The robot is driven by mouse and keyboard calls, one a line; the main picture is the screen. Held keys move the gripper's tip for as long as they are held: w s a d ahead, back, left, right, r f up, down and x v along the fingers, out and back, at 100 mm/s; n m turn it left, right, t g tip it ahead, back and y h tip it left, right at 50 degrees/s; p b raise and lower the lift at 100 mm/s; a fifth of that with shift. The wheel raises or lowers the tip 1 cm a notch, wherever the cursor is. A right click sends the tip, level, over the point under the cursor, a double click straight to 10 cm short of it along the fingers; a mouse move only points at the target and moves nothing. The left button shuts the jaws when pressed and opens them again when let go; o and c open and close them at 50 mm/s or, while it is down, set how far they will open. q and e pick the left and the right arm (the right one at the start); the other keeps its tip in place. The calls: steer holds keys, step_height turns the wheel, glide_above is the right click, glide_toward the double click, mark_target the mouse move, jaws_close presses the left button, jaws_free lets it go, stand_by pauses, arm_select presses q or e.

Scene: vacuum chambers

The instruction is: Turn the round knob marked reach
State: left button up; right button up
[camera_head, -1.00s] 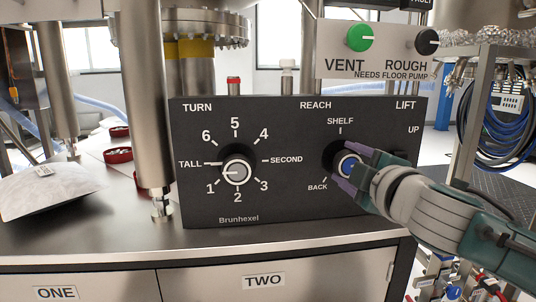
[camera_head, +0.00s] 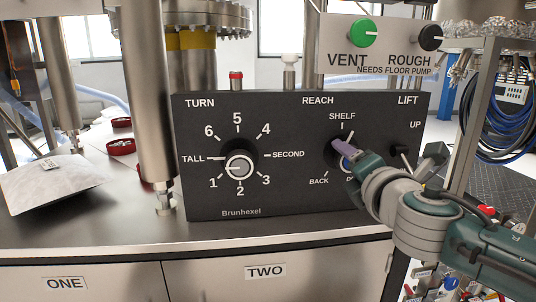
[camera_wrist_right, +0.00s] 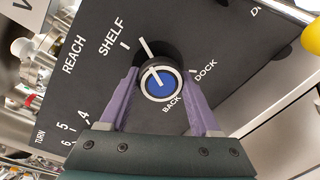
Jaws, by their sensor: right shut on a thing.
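The reach knob (camera_wrist_right: 158,84) is round and black with a white ring and a blue centre, on the black control panel (camera_head: 300,200). In the right wrist view its white pointer line lies close to the SHELF tick. BACK and DOCK are also marked around it. My right gripper (camera_wrist_right: 160,90) has its purple fingers on both sides of the knob, shut on it. In the head view the right gripper (camera_head: 346,160) and its wrist cover much of the knob. My left gripper is not in view.
The turn knob (camera_head: 239,166) is left on the same panel, and the lift switch (camera_head: 400,151) is close right of my right gripper. The green vent knob (camera_head: 362,33) and black rough knob (camera_head: 430,38) are above. A foil packet (camera_head: 50,185) lies on the bench at left.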

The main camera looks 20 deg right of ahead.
steer(key=n, duration=0.4)
steer(key=shift+f, duration=0.25)
steer(key=n, duration=0.4)
steer(key=shift+d+n+h+p, duration=0.1)
steer(key=shift+n+h+p, duration=0.3)
steer(key=n, duration=0.3)
steer(key=shift+n+t, duration=0.3)
steer(key=shift+t, duration=0.1)
steer(key=n+p, duration=0.1)
steer(key=n, duration=0.3)
steer(key=shift+d+n, duration=0.1)
steer(key=shift+n, duration=0.2)
steer(key=n, duration=0.3)
steer(key=shift+r+n+t, duration=0.1)
steer(key=shift+n+t, duration=0.3)
steer(key=n+p, duration=0.1)
steer(key=n, duration=0.4)
steer(key=shift+d+r+y, duration=0.1)
steer(key=shift+y, duration=0.3)
steer(key=n, duration=0.2)
steer(key=n+p, duration=0.1)
steer(key=n, duration=0.2)
steer(key=shift+r+t+y, duration=0.15)
steer(key=shift+t+y, duration=0.15)
steer(key=shift+t, duration=0.1)
steer(key=shift+n+y+p, duration=0.4)
steer(key=shift+n+p, duration=0.25)
steer(key=shift+n, duration=1.75)
steer(key=shift+r, duration=0.1)
